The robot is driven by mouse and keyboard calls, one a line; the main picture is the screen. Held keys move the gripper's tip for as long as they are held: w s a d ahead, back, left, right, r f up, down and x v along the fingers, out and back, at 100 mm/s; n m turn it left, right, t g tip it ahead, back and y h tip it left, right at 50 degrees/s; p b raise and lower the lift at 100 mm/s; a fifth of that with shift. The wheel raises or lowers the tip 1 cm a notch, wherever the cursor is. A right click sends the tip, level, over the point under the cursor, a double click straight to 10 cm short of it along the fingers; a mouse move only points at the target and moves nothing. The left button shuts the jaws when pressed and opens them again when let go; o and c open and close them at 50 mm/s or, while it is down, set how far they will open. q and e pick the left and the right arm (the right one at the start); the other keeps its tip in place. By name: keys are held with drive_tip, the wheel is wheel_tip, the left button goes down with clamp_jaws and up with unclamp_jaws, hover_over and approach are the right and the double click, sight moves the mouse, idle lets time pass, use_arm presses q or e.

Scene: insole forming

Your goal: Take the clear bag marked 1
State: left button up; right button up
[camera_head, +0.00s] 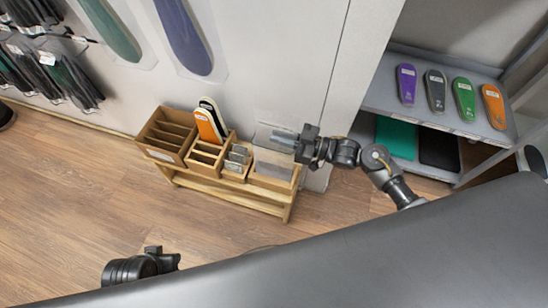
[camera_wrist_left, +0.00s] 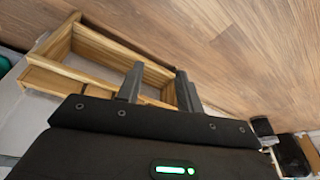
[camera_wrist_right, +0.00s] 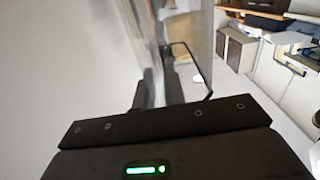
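A clear bag (camera_head: 265,118) shows as a faint see-through sheet at my right gripper (camera_head: 286,137), above the right end of the wooden rack. In the right wrist view, the clear sheet (camera_wrist_right: 202,35) runs up from between the close-set fingers, so the right gripper appears shut on it. I cannot read any mark on it. My left gripper (camera_head: 168,260) is low at the left front, away from the rack and empty. In the left wrist view its fingers (camera_wrist_left: 158,85) stand apart, with a wooden box frame beyond them.
The wooden rack (camera_head: 230,195) holds an empty divided box (camera_head: 165,135), an orange insole (camera_head: 207,125) and grey blocks (camera_head: 237,158). A grey shelf (camera_head: 440,118) with several coloured insoles stands at the right. Packs hang on the wall at the left. The wooden floor in front is clear.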

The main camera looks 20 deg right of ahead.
sight(279, 114)
clamp_jaws()
